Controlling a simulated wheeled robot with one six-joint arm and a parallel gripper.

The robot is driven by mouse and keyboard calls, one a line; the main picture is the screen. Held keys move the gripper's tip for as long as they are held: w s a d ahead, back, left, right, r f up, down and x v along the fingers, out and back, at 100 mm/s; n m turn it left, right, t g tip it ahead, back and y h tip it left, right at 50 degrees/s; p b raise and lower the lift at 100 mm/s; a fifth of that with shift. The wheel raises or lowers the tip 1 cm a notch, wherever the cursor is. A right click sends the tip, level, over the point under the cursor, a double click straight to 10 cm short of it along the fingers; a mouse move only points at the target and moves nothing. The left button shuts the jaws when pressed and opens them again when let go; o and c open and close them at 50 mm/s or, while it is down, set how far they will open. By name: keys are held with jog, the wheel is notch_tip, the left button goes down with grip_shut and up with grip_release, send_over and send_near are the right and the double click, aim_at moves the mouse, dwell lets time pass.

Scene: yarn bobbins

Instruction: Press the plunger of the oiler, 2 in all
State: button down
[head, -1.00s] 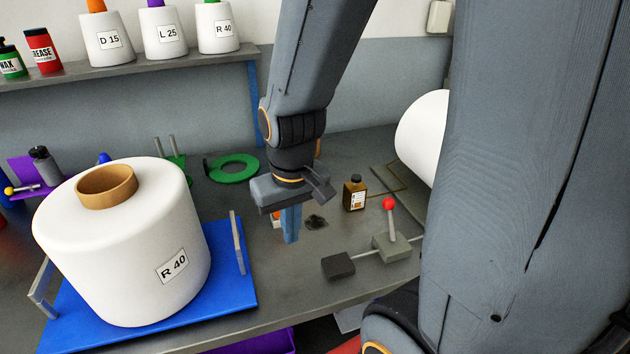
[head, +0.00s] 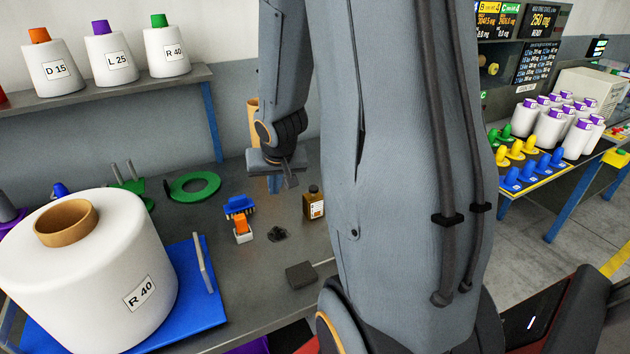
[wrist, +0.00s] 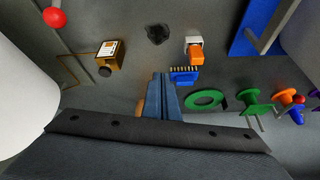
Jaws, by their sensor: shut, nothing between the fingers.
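A small brown bottle (head: 314,205) with a dark cap and a pale label stands upright on the grey bench. It also shows in the wrist view (wrist: 108,60), left of my fingers. I cannot tell for sure whether it is the oiler; no plunger shows clearly. My gripper (head: 274,186) is shut and empty, pointing down over the back of the bench, left of the bottle and apart from it. Its shut blue fingers show in the wrist view (wrist: 163,78).
A blue brush (head: 239,206), an orange and white piece (head: 242,230), a dark patch (head: 278,234) and a green ring (head: 195,186) lie nearby. A big R 40 bobbin (head: 105,265) fills the left front. A red knob (wrist: 54,17) shows in the wrist view.

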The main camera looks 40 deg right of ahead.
jog(key=w+d+r+m+t+p, duration=0.2)
jog(key=w+d+m+t+p, duration=0.1)
jog(key=d, duration=1.3)
jog(key=shift+d+r+m+t+y+p, duration=0.25)
jog(key=shift+m+t+p, duration=0.25)
jog(key=shift+m+p, duration=0.55)
jog(key=shift+a+f+b, duration=0.1)
jog(key=shift+f+b, duration=0.05)
jog(key=shift+b, duration=0.15)
jog(key=b, duration=0.8)
send_over(316, 190)
notch_tip(316, 190, down, 6)
jog(key=shift+w+f, duration=0.1)
jog(key=shift+f+b, duration=0.6)
jog(key=shift+f, duration=0.65)
jog(key=shift+f, duration=0.1)
jog(key=shift+f, duration=0.3)
